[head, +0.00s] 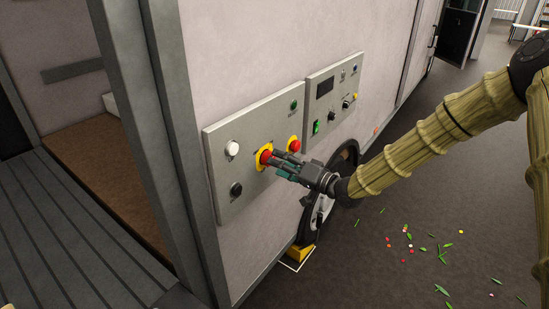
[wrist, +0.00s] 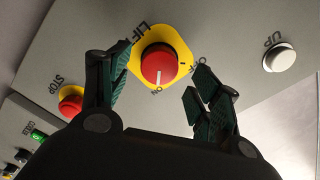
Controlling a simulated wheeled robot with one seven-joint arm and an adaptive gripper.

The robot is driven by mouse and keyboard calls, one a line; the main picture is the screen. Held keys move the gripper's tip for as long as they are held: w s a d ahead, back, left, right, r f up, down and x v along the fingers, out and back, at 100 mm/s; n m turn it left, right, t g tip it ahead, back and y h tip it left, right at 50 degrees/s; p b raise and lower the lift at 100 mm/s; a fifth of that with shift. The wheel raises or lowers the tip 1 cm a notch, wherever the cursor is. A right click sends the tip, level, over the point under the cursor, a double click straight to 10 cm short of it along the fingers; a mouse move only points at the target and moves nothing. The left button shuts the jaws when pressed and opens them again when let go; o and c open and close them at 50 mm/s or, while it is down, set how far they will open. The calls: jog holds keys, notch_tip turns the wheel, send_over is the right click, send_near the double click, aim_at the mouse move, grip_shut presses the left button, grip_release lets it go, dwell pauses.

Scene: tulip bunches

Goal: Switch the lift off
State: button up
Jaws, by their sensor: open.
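The lift switch is a red round knob (wrist: 159,66) on a yellow plate (wrist: 181,48) marked LIFT, with OFF and ON lettering beside it. A pale mark on the knob appears to lie towards ON. In the head view the knob (head: 265,157) is on the left grey panel (head: 218,170). My gripper (wrist: 161,76) is open, its green-padded fingers on either side of the knob in the wrist view. I cannot tell whether either finger touches it. In the head view my gripper (head: 283,165) is right at the knob, partly covering its plate.
A red STOP button (wrist: 71,103) on yellow is close beside one finger. A white UP button (wrist: 279,58) and a black button (head: 236,189) are on the same panel. A second panel (head: 333,97) is to the right. A wheel (head: 345,172) is below.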

jog(key=shift+p+x, duration=0.35)
jog(key=shift+x, duration=1.05)
jog(key=c, duration=1)
